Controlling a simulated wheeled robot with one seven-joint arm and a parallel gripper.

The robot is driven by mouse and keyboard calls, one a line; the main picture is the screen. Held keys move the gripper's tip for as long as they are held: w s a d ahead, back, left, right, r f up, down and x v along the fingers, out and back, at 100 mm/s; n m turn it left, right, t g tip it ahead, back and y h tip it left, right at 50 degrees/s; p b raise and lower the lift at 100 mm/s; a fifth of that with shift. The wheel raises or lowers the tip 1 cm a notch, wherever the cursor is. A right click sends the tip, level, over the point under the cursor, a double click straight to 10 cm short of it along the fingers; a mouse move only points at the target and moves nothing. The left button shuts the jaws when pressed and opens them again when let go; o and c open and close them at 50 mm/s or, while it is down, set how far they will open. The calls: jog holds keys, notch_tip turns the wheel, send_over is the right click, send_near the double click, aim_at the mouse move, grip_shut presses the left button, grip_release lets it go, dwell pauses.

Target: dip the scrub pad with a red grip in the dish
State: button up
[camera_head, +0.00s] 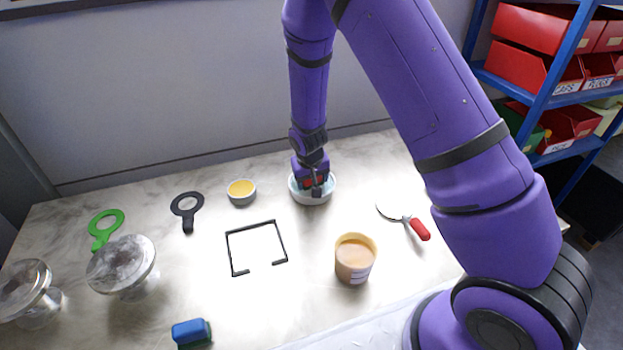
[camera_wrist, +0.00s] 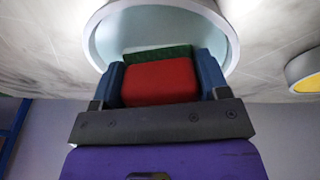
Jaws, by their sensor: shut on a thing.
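The scrub pad with a red grip (camera_wrist: 158,82) is between the fingers of my gripper (camera_wrist: 160,85), which is shut on its red block. A strip of its green pad (camera_wrist: 158,54) shows beyond the red in the wrist view. The white dish (camera_head: 327,196) stands at the back of the table, and its rim also shows in the wrist view (camera_wrist: 97,22). In the head view my gripper (camera_head: 313,184) points down into the dish's mouth, with a bit of red at the fingers. Whether the pad touches the liquid or the dish floor is hidden.
A small bowl with yellow contents (camera_head: 241,191) stands left of the dish. A tan cup (camera_head: 355,259), a black open frame (camera_head: 229,248) and a red-handled tool (camera_head: 418,229) lie nearer. A blue-topped pad (camera_head: 191,332) and glass vessels (camera_head: 122,264) are at left.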

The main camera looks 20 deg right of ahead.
jog(key=shift+r, duration=0.1)
jog(key=shift+w+d+v, duration=0.1)
jog(key=shift+w+v, duration=0.05)
jog(key=shift+v, duration=0.7)
jog(key=shift+w+d+v, duration=0.1)
jog(key=shift+w+v, duration=0.1)
jog(key=shift+v, duration=0.6)
jog(key=shift+w+d+v, duration=0.1)
jog(key=shift+w+v, duration=0.05)
jog(key=shift+v, duration=0.7)
jog(key=shift+r, duration=0.15)
jog(key=shift+w+d+v, duration=0.1)
jog(key=shift+w+v, duration=0.1)
jog(key=shift+v, duration=0.75)
jog(key=shift+w+d+v, duration=0.15)
jog(key=shift+w+v, duration=0.05)
jog(key=shift+v, duration=0.75)
